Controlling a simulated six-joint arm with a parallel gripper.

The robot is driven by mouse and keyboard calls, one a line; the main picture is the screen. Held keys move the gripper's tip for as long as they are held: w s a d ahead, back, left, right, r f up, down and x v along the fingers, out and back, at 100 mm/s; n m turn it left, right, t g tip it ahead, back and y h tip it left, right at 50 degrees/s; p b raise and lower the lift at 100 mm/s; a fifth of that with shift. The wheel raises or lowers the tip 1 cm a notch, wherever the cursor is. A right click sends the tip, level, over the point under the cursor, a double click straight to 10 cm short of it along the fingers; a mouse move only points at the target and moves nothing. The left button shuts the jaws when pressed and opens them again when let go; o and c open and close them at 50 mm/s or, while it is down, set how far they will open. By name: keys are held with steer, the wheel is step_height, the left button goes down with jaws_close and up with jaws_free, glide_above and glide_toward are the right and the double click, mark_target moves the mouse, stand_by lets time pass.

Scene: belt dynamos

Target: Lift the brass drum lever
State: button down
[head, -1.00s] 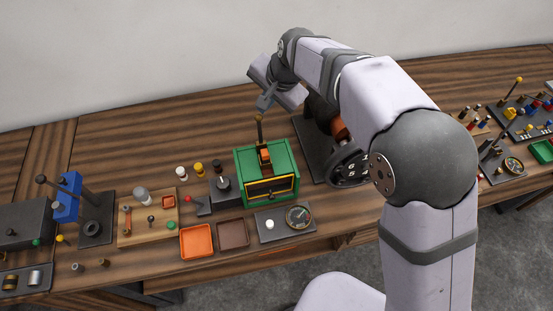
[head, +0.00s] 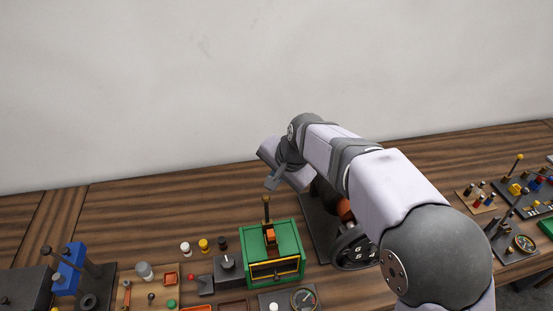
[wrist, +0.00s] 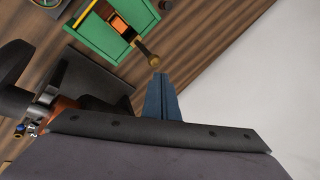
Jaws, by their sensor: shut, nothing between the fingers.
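The brass drum lever (head: 266,208) stands roughly upright on the green box (head: 287,236), with its round knob at the top. An orange part shows in the box's top opening near the lever's foot. In the wrist view the lever's brass knob (wrist: 155,60) is just beyond my fingertips. My gripper (head: 272,185) is shut and empty, close to the knob in the head view; it also shows in the wrist view (wrist: 158,76). I cannot tell whether the fingertips touch the knob.
A dark machine with a wheel (head: 353,245) stands close on the box's right, partly behind my arm. A gauge (head: 304,299) is in front of the box. Small knobs (head: 203,245) and a blue block (head: 69,268) are to the left. The table behind the box is clear.

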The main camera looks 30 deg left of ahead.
steer(key=w+a+r, duration=0.1)
steer(key=w+r, duration=0.5)
steer(key=r, duration=0.3)
steer(key=shift+r, duration=0.3)
stand_by(0.4)
steer(key=shift+a, duration=0.1)
